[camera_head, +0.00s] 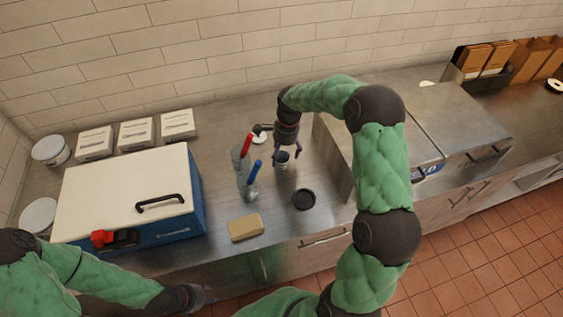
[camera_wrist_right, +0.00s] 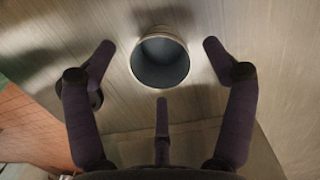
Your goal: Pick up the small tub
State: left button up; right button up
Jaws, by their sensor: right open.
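The small tub (camera_head: 282,162) is a small round open container with a dark inside, standing on the steel counter. In the right wrist view the tub (camera_wrist_right: 160,58) shows its open mouth, and it looks empty. My right gripper (camera_head: 287,152) is just above and around the tub in the head view. In the right wrist view my right gripper (camera_wrist_right: 160,75) is open, with one finger on each side of the tub and a third below it, none clearly touching it. My left gripper (camera_head: 200,295) is low at the counter's front edge; its fingers are too small to read.
A black round lid (camera_head: 303,199) and a tan block (camera_head: 245,228) lie in front. A blue and white cooler (camera_head: 130,190) is at left. A steel box (camera_head: 335,150) stands close on the right.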

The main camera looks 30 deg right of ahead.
aim_at(281, 159)
notch_tip(281, 159, down, 3)
jog(key=shift+a+f, duration=0.1)
jog(key=shift+a, duration=0.05)
jog(key=c, duration=0.9)
jog(key=shift+r, duration=0.7)
jog(key=w, duration=0.4)
jog(key=shift+w+d+r, duration=0.15)
jog(key=shift+d+r, duration=0.2)
jog(key=shift+d, duration=0.05)
jog(key=r+p, duration=0.2)
jog(key=r, duration=1.1)
jog(key=shift+s, duration=0.2)
